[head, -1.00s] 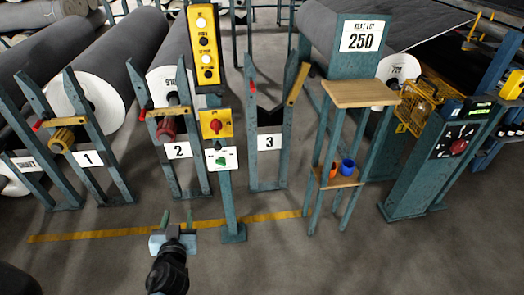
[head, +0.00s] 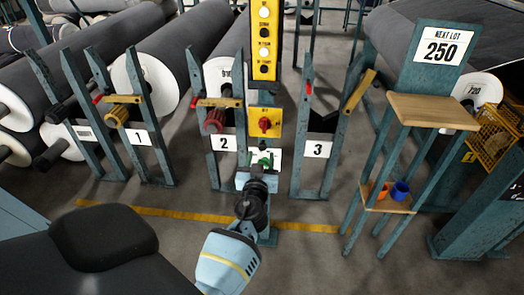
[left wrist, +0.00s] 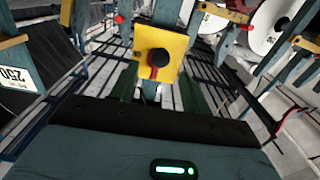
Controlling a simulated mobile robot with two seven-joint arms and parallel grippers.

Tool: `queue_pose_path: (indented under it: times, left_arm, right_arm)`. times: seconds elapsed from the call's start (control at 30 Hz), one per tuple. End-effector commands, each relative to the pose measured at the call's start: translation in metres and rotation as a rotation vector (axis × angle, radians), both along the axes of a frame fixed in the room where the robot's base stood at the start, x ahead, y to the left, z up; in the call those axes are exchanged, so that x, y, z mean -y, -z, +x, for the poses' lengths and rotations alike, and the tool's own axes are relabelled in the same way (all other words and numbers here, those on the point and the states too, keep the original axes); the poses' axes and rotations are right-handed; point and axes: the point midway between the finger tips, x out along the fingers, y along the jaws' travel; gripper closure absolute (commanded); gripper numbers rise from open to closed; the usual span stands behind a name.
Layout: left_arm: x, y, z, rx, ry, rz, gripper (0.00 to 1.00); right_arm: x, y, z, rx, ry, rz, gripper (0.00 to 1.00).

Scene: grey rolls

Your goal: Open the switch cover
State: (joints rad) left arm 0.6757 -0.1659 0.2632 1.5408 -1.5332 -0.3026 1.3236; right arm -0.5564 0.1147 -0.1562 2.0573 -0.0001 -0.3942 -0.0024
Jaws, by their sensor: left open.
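A post (head: 272,215) carries a yellow plate with a red knob (head: 265,122) and, below it, a white plate (head: 274,160) with a green part. I cannot clearly make out a separate switch cover. My left gripper (head: 262,163) is open in front of the white plate and hides most of it; whether it touches is unclear. In the left wrist view the yellow plate (left wrist: 177,45), with its dark, red-edged knob (left wrist: 159,58), stands ahead, beyond the gripper's green fingers (left wrist: 160,90). My right gripper is not in view.
A yellow button box (head: 264,40) tops the post. Stands with grey rolls (head: 160,50) are at left. Stand 3 (head: 317,150) and a wooden-shelved stand (head: 432,112) with orange and blue cups (head: 400,190) are at right.

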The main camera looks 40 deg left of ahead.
Motion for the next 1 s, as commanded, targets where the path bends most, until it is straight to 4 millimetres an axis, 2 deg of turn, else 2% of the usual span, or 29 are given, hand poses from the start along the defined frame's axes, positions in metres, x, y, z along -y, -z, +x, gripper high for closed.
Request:
queue_pose_path:
  times: [0.1, 0.3, 0.67, 1.0]
  left_arm:
    - [-0.009, -0.001, 0.014, -0.001, -0.001, 0.001, 0.53]
    - [-0.018, 0.0, 0.028, 0.0, -0.001, 0.0, 0.53]
    - [-0.02, 0.0, 0.031, -0.001, -0.001, -0.001, 0.55]
    - [-0.02, 0.0, 0.031, -0.001, -0.001, -0.001, 0.99]
  right_arm:
    - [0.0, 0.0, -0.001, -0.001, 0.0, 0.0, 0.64]
    - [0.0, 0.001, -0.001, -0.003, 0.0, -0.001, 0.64]
    - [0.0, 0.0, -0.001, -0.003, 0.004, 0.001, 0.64]
    - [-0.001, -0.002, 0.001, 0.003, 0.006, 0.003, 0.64]
